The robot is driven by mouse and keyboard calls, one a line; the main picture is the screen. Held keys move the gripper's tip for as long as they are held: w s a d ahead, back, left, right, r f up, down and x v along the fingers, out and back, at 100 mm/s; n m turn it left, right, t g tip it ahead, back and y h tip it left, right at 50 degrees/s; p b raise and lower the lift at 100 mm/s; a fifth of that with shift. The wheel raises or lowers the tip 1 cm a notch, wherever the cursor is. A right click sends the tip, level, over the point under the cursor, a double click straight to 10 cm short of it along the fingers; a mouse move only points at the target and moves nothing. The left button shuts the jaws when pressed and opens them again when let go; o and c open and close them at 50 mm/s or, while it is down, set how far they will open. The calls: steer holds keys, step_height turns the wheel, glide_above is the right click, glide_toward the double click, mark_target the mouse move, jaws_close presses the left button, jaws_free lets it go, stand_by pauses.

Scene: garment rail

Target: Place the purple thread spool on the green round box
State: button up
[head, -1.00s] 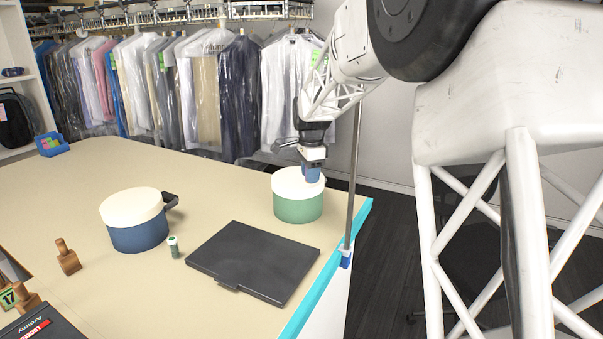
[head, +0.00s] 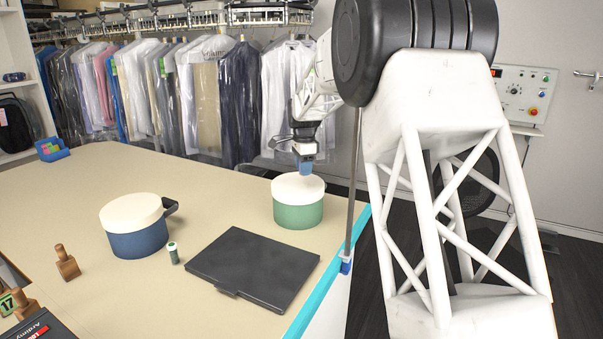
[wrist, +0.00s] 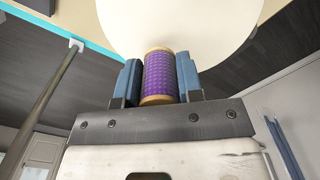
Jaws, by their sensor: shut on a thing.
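The purple thread spool (wrist: 160,76) shows in the wrist view, with tan ends, between the two blue finger pads of my gripper (wrist: 160,80). My gripper is shut on it. In the head view my gripper (head: 305,168) is above the back part of the green round box's lid; the spool is hidden there by the fingers. The green round box (head: 298,214) has a cream lid (head: 299,187) and stands near the table's right edge. The lid also fills the top of the wrist view (wrist: 225,35). I cannot tell whether the spool touches the lid.
A blue round box (head: 138,240) with a cream lid stands to the left. A small green spool (head: 173,253) and a black flat case (head: 252,267) lie between. A metal pole (head: 353,190) rises at the table's right edge. Bagged garments (head: 200,95) hang behind.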

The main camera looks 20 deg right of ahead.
mark_target(301, 180)
steer(key=shift+w+d+f, duration=0.1)
steer(key=shift+w+d, duration=0.05)
steer(key=shift+w, duration=1)
steer(key=shift+w+d+f, duration=0.1)
steer(key=shift+w+d, duration=0.05)
steer(key=shift+w, duration=1)
steer(key=shift+f, duration=1.8)
steer(key=shift+f, duration=0.15)
steer(key=o, duration=0.9)
steer(key=shift+r, duration=0.2)
step_height(301, 180, up, 12)
